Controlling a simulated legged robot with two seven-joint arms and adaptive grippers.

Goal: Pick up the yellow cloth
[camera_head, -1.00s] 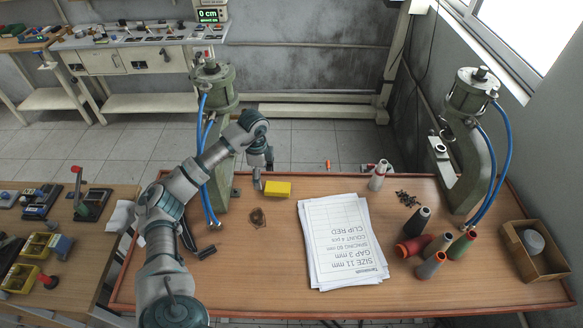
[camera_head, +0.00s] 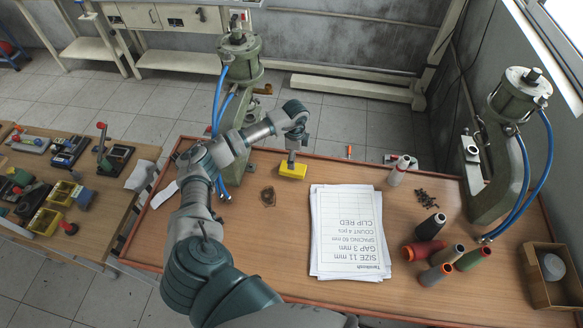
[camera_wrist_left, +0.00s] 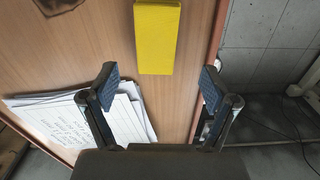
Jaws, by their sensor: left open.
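The yellow cloth (camera_head: 293,171) is a small flat yellow block-like shape lying on the wooden table (camera_head: 262,232), close to its back edge. It also shows in the left wrist view (camera_wrist_left: 157,38), at the top middle, ahead of the fingers. My left gripper (camera_head: 291,158) hangs over the cloth's left part in the head view. In the wrist view its two fingers (camera_wrist_left: 158,88) are spread wide with nothing between them, and the cloth lies beyond the fingertips. Whether the fingers touch the cloth cannot be told. My right gripper is not in view.
White printed sheets (camera_head: 347,235) lie right of the cloth. A green press with blue hoses (camera_head: 240,62) stands behind left, another (camera_head: 503,150) at the right. Thread spools (camera_head: 431,227) and a cardboard box (camera_head: 545,290) sit at the right. A dark brown patch (camera_head: 268,197) lies near the cloth.

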